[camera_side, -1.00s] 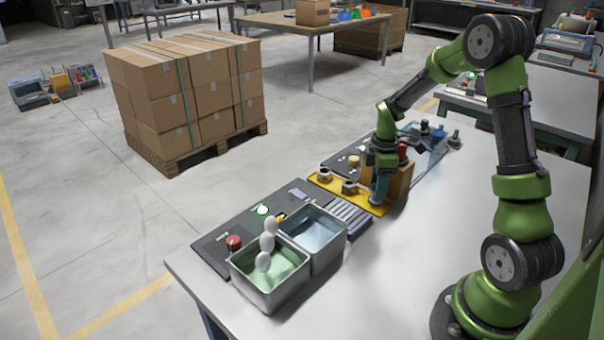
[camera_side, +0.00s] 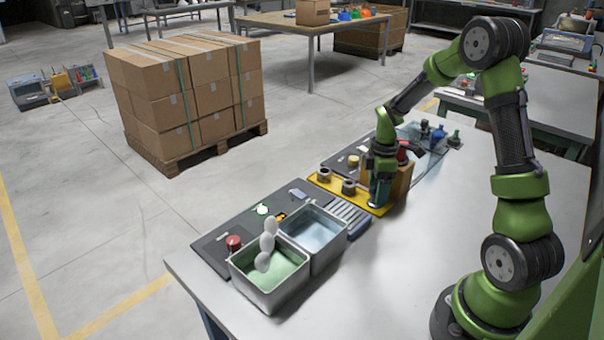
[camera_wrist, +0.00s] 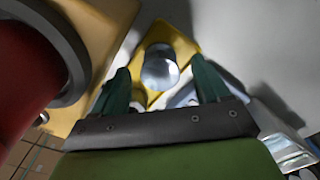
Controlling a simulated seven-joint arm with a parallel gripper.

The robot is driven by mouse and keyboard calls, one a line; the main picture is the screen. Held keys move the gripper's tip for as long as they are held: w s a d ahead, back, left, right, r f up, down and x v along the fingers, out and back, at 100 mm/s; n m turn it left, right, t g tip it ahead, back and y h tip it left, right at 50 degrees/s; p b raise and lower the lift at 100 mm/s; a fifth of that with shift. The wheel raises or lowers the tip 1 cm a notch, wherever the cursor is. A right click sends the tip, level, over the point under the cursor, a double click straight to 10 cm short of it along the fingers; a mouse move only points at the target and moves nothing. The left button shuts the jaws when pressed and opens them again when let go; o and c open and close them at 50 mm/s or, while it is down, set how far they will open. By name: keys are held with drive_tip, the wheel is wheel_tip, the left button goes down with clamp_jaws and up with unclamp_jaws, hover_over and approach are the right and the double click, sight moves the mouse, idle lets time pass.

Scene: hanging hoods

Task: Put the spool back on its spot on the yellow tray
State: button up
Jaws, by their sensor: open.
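The yellow tray (camera_side: 335,186) lies on the bench in the side view, and part of it shows in the wrist view (camera_wrist: 180,38). A silvery round-topped piece (camera_wrist: 160,68), which looks like the spool, sits over the tray's corner in the wrist view. My gripper (camera_side: 380,199) is low over the tray's near right end. Its two green fingers stand apart on either side of the silvery piece in the wrist view. I cannot tell whether they touch it. Two grey, dark-topped pieces (camera_side: 348,187) (camera_side: 323,174) stand on the tray farther left.
A tan box (camera_side: 402,182) with a red part (camera_wrist: 25,80) and a grey ring stands close beside my gripper. A ribbed grey rack (camera_side: 350,213) and two metal bins (camera_side: 268,278) (camera_side: 318,240) lie to the left. The bench's right side (camera_side: 430,250) is clear.

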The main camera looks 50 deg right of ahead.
wheel_tip(320, 180, up, 16)
drive_tip(key=r, duration=0.1)
drive_tip(key=s+a+r+m+t+y, duration=0.1)
drive_tip(key=s+a+m, duration=0.4)
drive_tip(key=a, duration=0.6)
drive_tip(key=s+a+r+m+t+y, duration=0.1)
drive_tip(key=s+a+r+m+t, duration=0.2)
drive_tip(key=s+a+m+t, duration=0.3)
drive_tip(key=a+m, duration=0.2)
drive_tip(key=a, duration=0.3)
drive_tip(key=shift+a, duration=0.4)
